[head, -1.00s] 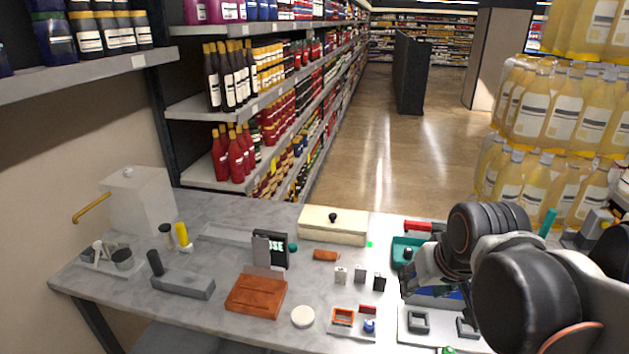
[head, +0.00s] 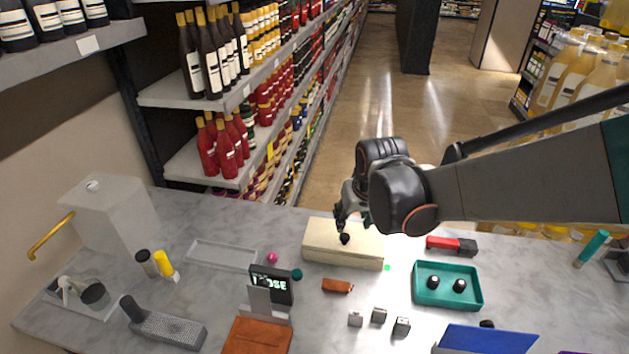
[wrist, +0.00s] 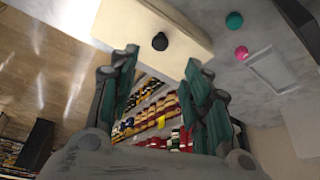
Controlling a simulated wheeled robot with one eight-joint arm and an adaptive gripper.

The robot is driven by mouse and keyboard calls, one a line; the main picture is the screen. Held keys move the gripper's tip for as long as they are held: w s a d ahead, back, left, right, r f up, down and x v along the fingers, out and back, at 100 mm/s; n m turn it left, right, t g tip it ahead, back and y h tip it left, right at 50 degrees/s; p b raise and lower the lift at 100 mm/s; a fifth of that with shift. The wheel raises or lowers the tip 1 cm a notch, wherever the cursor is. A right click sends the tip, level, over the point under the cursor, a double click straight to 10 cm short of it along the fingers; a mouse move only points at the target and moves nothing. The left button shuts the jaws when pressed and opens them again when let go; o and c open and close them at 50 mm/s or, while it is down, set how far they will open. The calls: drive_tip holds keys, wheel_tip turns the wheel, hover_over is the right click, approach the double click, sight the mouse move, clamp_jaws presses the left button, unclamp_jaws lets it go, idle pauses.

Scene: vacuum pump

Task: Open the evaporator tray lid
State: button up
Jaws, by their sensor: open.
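A long cream box (head: 325,251) with a flat lid and a round black knob (head: 345,239) lies near the table's far edge; I take it for the evaporator tray. The lid looks closed, and I cannot make out its seam. In the wrist view, the cream top (wrist: 185,40) and black knob (wrist: 160,41) show ahead of the fingertips. My gripper (head: 346,214) is above and just behind the knob in the head view. It is open and empty, with its green-padded fingers (wrist: 163,75) apart and the knob lined up with the gap between them.
A teal tray (head: 425,299) with two black knobs and a red-and-black object (head: 451,245) stand right of the box. An orange-brown piece (head: 338,285), a black sign (head: 271,285) and a pink ball (head: 272,257) are near its front and left. Stocked shelves (head: 205,100) stand behind.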

sight(345, 236)
drive_tip(key=b+x, duration=0.3)
drive_tip(key=x, duration=0.8)
clamp_jaws()
